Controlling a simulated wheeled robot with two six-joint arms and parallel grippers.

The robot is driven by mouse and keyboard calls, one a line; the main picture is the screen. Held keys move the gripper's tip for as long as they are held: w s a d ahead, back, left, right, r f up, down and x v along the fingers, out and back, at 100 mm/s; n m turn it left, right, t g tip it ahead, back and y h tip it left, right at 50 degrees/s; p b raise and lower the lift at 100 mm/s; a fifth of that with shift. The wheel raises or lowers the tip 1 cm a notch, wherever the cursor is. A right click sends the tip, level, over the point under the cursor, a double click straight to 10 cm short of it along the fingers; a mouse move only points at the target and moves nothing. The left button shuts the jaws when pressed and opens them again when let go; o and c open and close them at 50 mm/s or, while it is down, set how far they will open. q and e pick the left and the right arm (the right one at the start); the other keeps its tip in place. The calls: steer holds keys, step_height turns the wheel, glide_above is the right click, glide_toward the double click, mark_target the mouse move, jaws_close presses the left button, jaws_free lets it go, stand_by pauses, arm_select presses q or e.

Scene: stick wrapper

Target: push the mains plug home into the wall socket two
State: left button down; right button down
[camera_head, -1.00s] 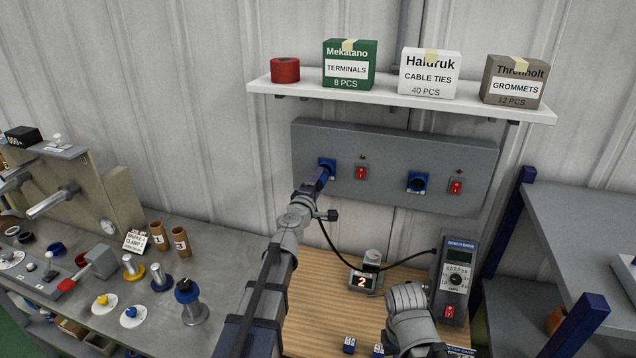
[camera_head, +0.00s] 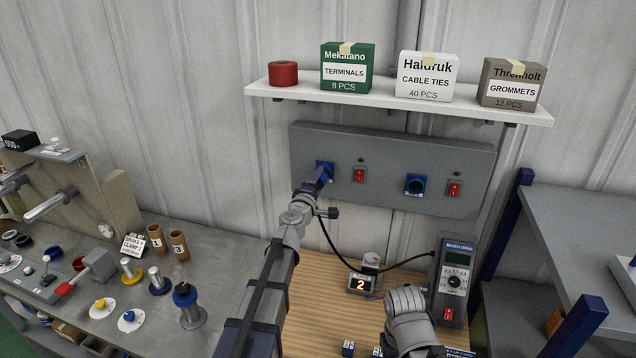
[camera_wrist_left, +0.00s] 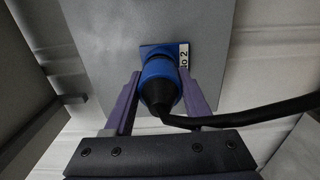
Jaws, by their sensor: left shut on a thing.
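My left gripper (camera_head: 321,176) is shut on the mains plug, at the left end of the grey wall panel (camera_head: 385,150). In the left wrist view the plug (camera_wrist_left: 158,88) has a blue front and a dark tapered back, with a gripper finger on either side. Its front meets the blue square socket plate (camera_wrist_left: 160,50) beside a label ending in "o 2". I cannot tell how deep the plug sits. In the head view the gripper partly covers this socket (camera_head: 325,165). Of my right arm only a grey link shows; its gripper is not visible.
A black cable (camera_head: 400,264) runs from the tester (camera_head: 455,280) to the plug. A display reading 2 (camera_head: 361,283) stands on the wooden bench. A shelf with boxes (camera_head: 426,76) hangs above.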

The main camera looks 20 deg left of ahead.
arm_select(q)
steer(key=shift+w, duration=0.45)
steer(key=shift+c, duration=0.7)
jaws_free()
steer(key=s, duration=0.7)
steer(key=shift+s+a, duration=0.15)
steer(key=shift+s, duration=0.25)
